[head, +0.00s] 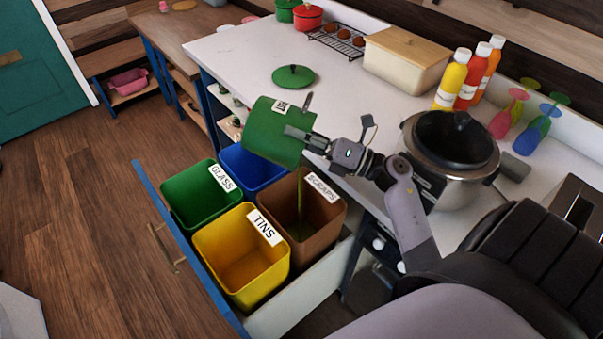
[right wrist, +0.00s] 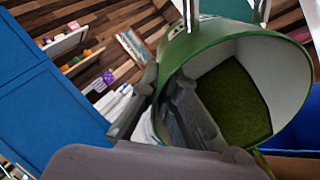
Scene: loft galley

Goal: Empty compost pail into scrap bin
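The green compost pail (head: 268,133) hangs tilted above the bins in the head view, its mouth toward the brown scrap bin (head: 325,222) labelled SCRAPS. My right gripper (head: 306,138) is shut on the pail at its rim. A thin green streak (head: 300,198) shows in the scrap bin's opening, below the pail. In the right wrist view the pail (right wrist: 205,42) has a pale inside and green scraps (right wrist: 232,100) in it; my right gripper's fingers (right wrist: 180,105) are at its rim. My left gripper is not in view.
The open drawer also holds green GLASS (head: 190,205), yellow TINS (head: 235,265) and blue (head: 250,170) bins. On the counter stand a green lid (head: 294,76), a bread box (head: 405,62), sauce bottles (head: 468,80) and a steel cooker (head: 465,190). The floor at left is clear.

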